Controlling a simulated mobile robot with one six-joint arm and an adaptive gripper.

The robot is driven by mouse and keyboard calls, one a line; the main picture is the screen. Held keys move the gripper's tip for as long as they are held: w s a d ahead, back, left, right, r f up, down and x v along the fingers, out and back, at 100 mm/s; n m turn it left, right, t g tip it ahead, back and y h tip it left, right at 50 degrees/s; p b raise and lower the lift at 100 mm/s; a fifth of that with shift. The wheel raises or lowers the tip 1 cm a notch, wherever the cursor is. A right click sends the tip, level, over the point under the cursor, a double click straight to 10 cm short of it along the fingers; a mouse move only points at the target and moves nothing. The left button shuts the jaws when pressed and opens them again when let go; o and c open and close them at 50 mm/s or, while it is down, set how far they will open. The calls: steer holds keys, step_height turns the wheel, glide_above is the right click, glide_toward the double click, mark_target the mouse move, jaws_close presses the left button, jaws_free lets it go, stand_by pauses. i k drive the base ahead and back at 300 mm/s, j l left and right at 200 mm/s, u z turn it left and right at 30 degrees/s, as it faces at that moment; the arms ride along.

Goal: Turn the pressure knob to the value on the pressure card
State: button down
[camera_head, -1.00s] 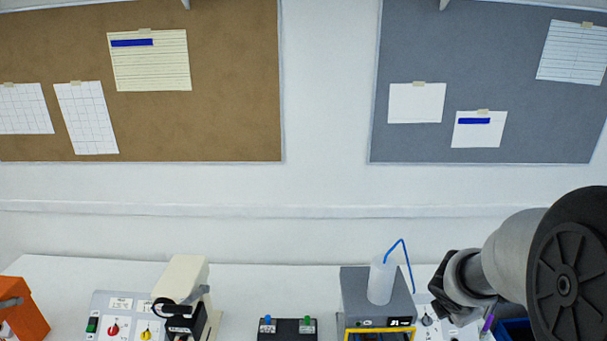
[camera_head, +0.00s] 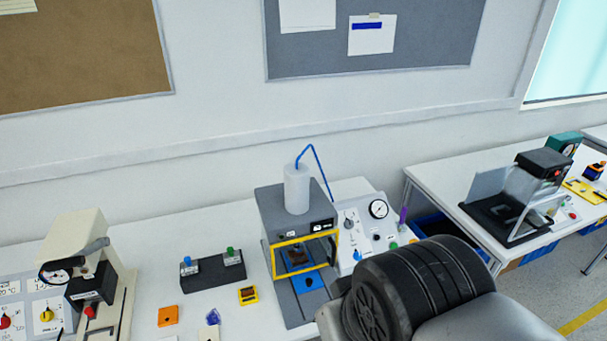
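A grey control panel (camera_head: 364,230) with a round gauge (camera_head: 378,208) and small knobs stands behind my arm, right of a grey machine. A dark knob (camera_head: 376,237) shows below the gauge; its label and setting are too small to read. A white card with a blue band (camera_head: 371,36) is pinned to the grey board; its writing cannot be read, and I cannot tell which card is the pressure card. My arm fills the lower right, in front of the bench. Its thick wrist hides most of my gripper, so its fingers cannot be made out.
The grey machine (camera_head: 269,204) carries a white bottle with a blue tube (camera_head: 297,188). A left panel has a red knob (camera_head: 5,321) and a yellow knob (camera_head: 47,314), beside a beige press (camera_head: 78,236). A second bench (camera_head: 448,185) stands at right, across a gap.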

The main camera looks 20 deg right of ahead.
mark_target(348, 224)
steer(key=k+l+z, duration=0.1)
steer(key=z, duration=0.9)
steer(key=i+l+u, duration=0.3)
steer(key=i+u, duration=0.15)
steer(key=i+l+u, duration=0.5)
steer(key=j+z, duration=0.25)
steer(key=j, duration=1.1)
